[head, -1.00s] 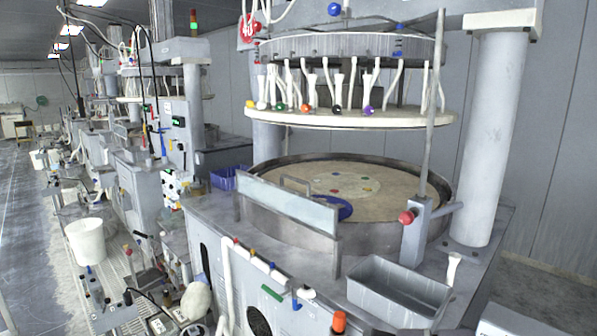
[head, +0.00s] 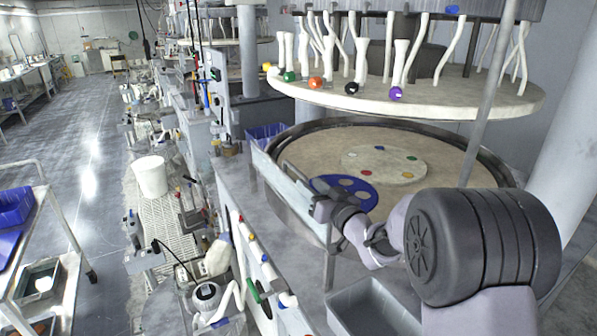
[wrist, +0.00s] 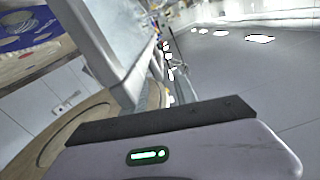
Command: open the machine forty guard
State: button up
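The guard (head: 276,176) is a pale, see-through panel in a grey metal frame, upright along the front edge of the round platen (head: 400,210). My gripper (head: 318,206) is at the guard's right part, close to its top edge, seen from behind. My arm hides the guard's right end and part of the platen. In the wrist view a grey-framed panel (wrist: 98,42), which looks like the guard, slants just beyond my gripper's dark front edge. The fingertips do not show clearly in either view, so I cannot tell if they touch the guard or are open.
A blue carrier disc (head: 345,190) with holes lies on the platen. An upper plate (head: 440,95) with hoses and coloured knobs hangs above. A grey tray (head: 372,308) sits at the front.

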aim_at(297, 172)
jog(key=x, duration=0.8)
jog(key=shift+w, duration=0.15)
grip_shut()
dwell(1.1)
